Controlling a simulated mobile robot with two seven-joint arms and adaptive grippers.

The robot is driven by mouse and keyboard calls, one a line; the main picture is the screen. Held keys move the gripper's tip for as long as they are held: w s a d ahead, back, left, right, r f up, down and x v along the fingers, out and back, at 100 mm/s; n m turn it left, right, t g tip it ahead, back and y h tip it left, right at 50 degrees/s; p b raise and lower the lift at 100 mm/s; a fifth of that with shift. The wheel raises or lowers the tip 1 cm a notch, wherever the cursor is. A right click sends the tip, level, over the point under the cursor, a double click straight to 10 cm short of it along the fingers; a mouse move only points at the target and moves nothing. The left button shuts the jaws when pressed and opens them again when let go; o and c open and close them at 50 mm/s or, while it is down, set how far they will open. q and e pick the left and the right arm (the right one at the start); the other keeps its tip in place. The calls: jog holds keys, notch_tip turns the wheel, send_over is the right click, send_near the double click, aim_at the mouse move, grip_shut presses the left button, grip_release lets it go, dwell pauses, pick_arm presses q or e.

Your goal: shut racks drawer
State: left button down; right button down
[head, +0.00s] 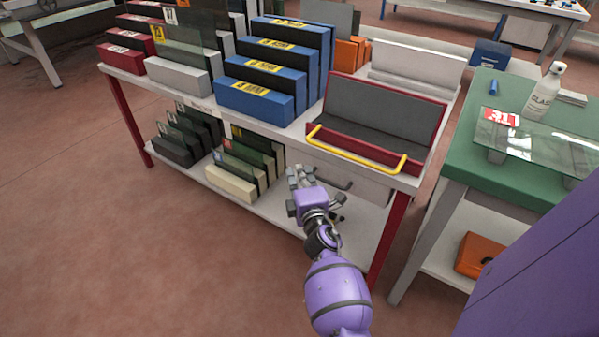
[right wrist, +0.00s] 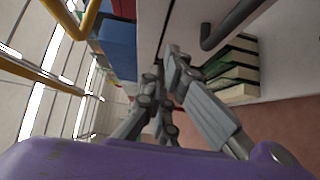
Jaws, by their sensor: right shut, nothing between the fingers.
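The drawer (head: 372,190) has a pale front under the right part of the red-legged racks table, with a dark bar handle (head: 333,181). How far the drawer stands out is hard to tell. My right gripper (head: 298,174) is shut and empty, in front of the drawer front near the left end of the handle. In the right wrist view its fingers (right wrist: 166,66) point along the pale drawer front (right wrist: 205,14), with the dark handle (right wrist: 236,22) to their right. I cannot tell whether the fingertips touch the front. My left gripper is not in view.
Above the drawer, a red-edged tray (head: 385,108) with a yellow bar handle (head: 356,149) sits at the table edge. Blue racks (head: 254,101) stand to its left. Glass racks (head: 232,181) stand on the lower shelf. A green-topped table (head: 490,165) is at the right.

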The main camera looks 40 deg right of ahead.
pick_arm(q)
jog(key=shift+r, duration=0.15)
pick_arm(e)
jog(key=v, duration=1)
jog(key=shift+a+f, duration=0.1)
jog(key=shift+f, duration=0.05)
